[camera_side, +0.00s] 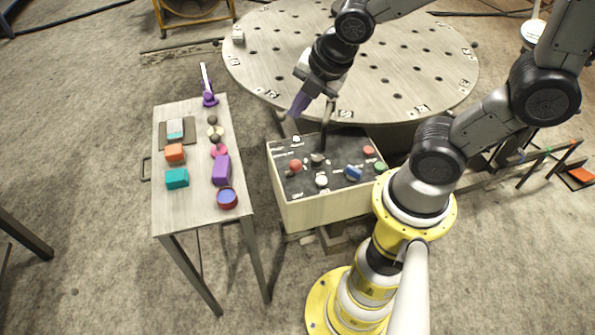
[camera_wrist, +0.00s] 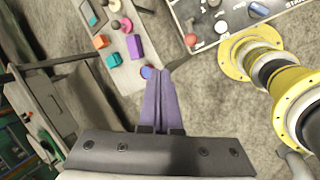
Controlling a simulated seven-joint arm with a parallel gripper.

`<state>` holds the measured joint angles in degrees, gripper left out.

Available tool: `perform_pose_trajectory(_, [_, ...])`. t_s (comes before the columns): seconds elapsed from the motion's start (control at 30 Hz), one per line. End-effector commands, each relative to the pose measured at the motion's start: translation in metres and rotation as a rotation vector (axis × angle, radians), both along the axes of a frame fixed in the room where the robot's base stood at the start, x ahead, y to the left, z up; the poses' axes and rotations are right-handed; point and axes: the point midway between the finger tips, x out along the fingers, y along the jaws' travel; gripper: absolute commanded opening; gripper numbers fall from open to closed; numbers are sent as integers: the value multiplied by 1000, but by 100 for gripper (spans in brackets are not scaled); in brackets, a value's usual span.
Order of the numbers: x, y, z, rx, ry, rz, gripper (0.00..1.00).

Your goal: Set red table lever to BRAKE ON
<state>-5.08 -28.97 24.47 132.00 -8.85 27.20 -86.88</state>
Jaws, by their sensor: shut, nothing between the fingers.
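A control box (camera_side: 330,207) with a dark top panel stands beside the round table. A red ball knob (camera_side: 296,165), probably the red table lever, sits at the panel's left; it also shows near the top of the wrist view (camera_wrist: 191,39). The panel's white labels are too small to read, so I cannot tell the lever's setting. My gripper (camera_side: 297,110) has purple fingers and is shut and empty. It hangs above the far left part of the box, apart from the red knob. In the wrist view the closed fingers (camera_wrist: 158,74) point towards the bench and box.
The panel also carries a white knob (camera_side: 321,181), a blue knob (camera_side: 353,173), a red button (camera_side: 369,150) and a green button (camera_side: 380,167). A dark upright rod (camera_side: 328,125) rises at its far edge. A bench (camera_side: 190,215) with several coloured blocks stands left; a large round table (camera_side: 420,60) lies behind.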

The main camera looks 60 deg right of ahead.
Motion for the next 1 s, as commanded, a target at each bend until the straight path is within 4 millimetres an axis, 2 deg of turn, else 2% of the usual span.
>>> perform_pose_trajectory(0.03, [3,4,-20,-43,47,99,0])
perform_pose_trajectory(0.2, [-1,18,-85,-144,189,382,0])
perform_pose_trajectory(0.3, [-12,22,-113,-151,270,427,0])
perform_pose_trajectory(0.37, [-19,23,-124,-152,307,439,0])
perform_pose_trajectory(0.5, [-27,25,-133,-153,340,453,0])
perform_pose_trajectory(0.83, [-26,26,-132,-153,338,452,0])
perform_pose_trajectory(1.0, [-25,25,-143,-153,341,451,0])
